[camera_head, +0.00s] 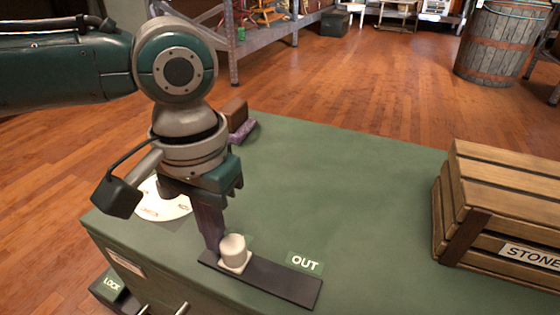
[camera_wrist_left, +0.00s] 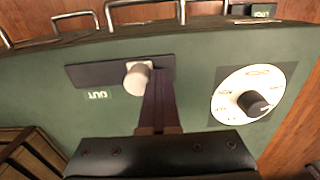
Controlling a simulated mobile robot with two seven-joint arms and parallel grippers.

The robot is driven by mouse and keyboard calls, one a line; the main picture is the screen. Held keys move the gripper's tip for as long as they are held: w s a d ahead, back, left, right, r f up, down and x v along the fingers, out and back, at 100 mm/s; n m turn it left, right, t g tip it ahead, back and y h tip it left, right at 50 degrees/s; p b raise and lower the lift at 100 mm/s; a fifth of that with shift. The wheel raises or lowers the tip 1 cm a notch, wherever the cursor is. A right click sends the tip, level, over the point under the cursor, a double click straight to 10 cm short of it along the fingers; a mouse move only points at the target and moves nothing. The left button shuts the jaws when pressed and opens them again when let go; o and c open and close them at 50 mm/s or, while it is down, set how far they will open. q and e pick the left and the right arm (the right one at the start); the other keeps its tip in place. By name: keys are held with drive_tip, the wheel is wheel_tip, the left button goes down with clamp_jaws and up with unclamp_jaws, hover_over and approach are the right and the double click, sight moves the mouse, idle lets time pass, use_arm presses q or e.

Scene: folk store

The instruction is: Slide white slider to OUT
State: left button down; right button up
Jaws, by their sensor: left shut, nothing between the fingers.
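The white slider (camera_head: 234,252) is a pale knob on a dark track (camera_head: 285,283) on the green surface. In the head view it stands near the track's left end, away from the OUT label (camera_head: 304,262) at the right. My left gripper (camera_head: 214,247) is shut and empty, pointing down just left of the knob. In the left wrist view, the fingers (camera_wrist_left: 158,90) are close beside the slider (camera_wrist_left: 138,75); I cannot tell whether they touch. The OUT label (camera_wrist_left: 97,94) shows upside down there. My right gripper is not in view.
A white dial (camera_wrist_left: 248,94) with a black knob sits on the same green top (camera_head: 340,190). A wooden crate (camera_head: 505,205) stands at the right. A brown and purple block (camera_head: 238,120) lies at the back edge. The middle of the top is clear.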

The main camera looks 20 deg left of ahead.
sight(241, 247)
use_arm(q)
drive_tip(key=shift+s+d+p, duration=0.15)
drive_tip(key=shift+d+p, duration=0.55)
drive_tip(key=shift+d, duration=1.2)
drive_tip(key=shift+s+d, duration=0.1)
drive_tip(key=shift+d, duration=1.2)
drive_tip(key=shift+a+p, duration=0.2)
drive_tip(key=shift+p, duration=0.2)
drive_tip(key=shift+a+r+p, duration=0.1)
drive_tip(key=shift+a+p, duration=0.5)
drive_tip(key=shift+a, duration=0.3)
wheel_tip(241, 247, up, 9)
drive_tip(key=p, duration=1)
